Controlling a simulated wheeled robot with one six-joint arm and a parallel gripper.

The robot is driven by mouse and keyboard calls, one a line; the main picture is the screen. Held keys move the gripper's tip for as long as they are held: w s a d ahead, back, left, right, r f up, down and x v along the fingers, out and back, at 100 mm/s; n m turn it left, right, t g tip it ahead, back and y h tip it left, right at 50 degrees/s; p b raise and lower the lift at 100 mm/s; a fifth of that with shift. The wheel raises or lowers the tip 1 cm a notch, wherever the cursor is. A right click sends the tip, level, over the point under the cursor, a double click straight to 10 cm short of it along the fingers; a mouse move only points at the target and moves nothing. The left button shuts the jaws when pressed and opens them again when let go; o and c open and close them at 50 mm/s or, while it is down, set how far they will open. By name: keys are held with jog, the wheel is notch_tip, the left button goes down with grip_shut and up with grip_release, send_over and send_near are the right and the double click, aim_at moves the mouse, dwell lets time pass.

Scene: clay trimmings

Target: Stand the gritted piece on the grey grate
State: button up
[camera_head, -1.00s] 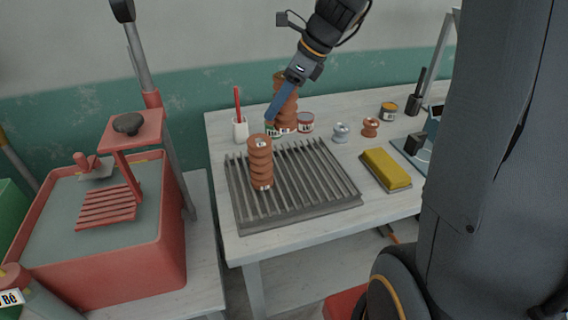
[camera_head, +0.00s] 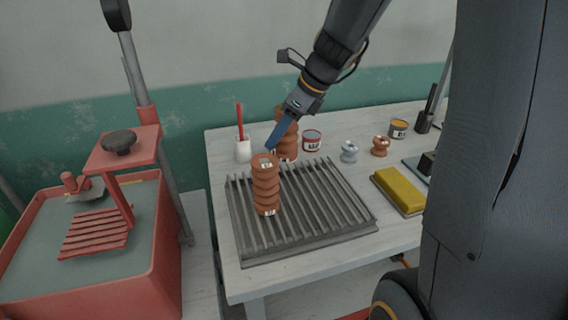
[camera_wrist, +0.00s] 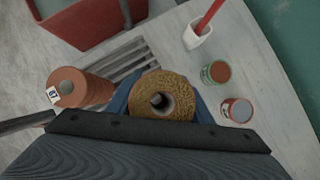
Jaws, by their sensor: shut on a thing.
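My gripper (camera_head: 278,136) is shut on a ribbed terracotta piece (camera_head: 290,132), held upright behind the grate's back-left part. In the wrist view, this piece (camera_wrist: 172,82) shows a grainy, gritted top ring with a dark central hole. Blue fingers lie on both sides of it. The grey grate (camera_head: 335,215) lies on the table. A similar ribbed piece (camera_head: 265,186) with white labels stands on its left part; it also shows in the wrist view (camera_wrist: 90,89), left of the held one.
A white cup (camera_head: 243,151) with a red stick and a red-labelled can (camera_head: 312,141) stand close behind. A green-labelled can (camera_wrist: 215,72) stands near the held piece. Small spools and a yellow sponge (camera_head: 399,190) are to the right. The grate's right part is clear.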

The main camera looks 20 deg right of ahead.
aim_at(280, 151)
jog(key=shift+f, duration=3.05)
jog(key=shift+f, duration=0.1)
jog(key=o, duration=1.5)
jog(key=shift+d+r, duration=0.1)
jog(key=shift+r, duration=0.25)
jog(key=v, duration=1.1)
jog(key=shift+s+r+b, duration=0.2)
jog(key=shift+r+b, duration=0.05)
jog(key=shift+b, duration=0.2)
jog(key=shift+d, duration=0.1)
